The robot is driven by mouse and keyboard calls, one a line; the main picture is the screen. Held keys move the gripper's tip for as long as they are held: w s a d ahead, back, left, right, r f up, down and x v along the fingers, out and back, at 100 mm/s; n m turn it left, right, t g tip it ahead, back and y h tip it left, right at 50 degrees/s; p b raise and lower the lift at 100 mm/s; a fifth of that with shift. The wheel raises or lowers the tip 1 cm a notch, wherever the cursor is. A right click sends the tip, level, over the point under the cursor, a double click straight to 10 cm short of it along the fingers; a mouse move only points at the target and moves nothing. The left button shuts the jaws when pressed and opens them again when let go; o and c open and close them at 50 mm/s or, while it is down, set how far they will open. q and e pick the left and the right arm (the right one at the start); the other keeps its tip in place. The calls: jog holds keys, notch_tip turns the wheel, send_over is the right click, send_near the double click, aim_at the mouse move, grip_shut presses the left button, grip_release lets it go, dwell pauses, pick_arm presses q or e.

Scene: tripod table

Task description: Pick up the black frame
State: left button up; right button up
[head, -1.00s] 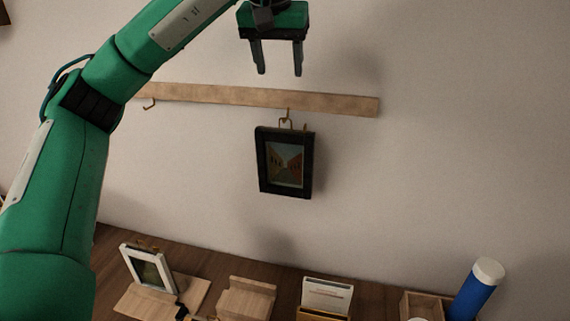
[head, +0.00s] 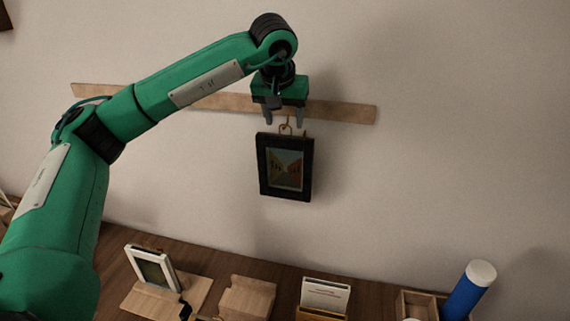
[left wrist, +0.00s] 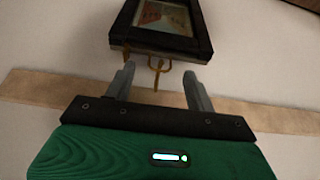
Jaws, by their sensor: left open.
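The black frame (head: 285,167) holds a small street picture and hangs on the wall by a brass hook (head: 286,127) below the wooden rail (head: 345,111). My left gripper (head: 283,122) is just above the frame's top edge, pointing down, open. In the left wrist view the frame (left wrist: 160,43) lies beyond the fingertips, and the hook (left wrist: 158,68) shows between the two fingers (left wrist: 158,80). The fingers hold nothing. My right gripper is not in view.
On the wooden shelf below stand a white frame (head: 152,269) on a wooden stand, an empty wooden block (head: 247,296), a card holder (head: 325,296), and a blue bottle with a white cap (head: 469,291). The wall right of the black frame is clear.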

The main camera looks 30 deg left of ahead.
pick_arm(q)
jog(key=shift+w+f, duration=0.15)
jog(key=shift+f, duration=0.3)
grip_shut()
jog(key=shift+r, duration=0.1)
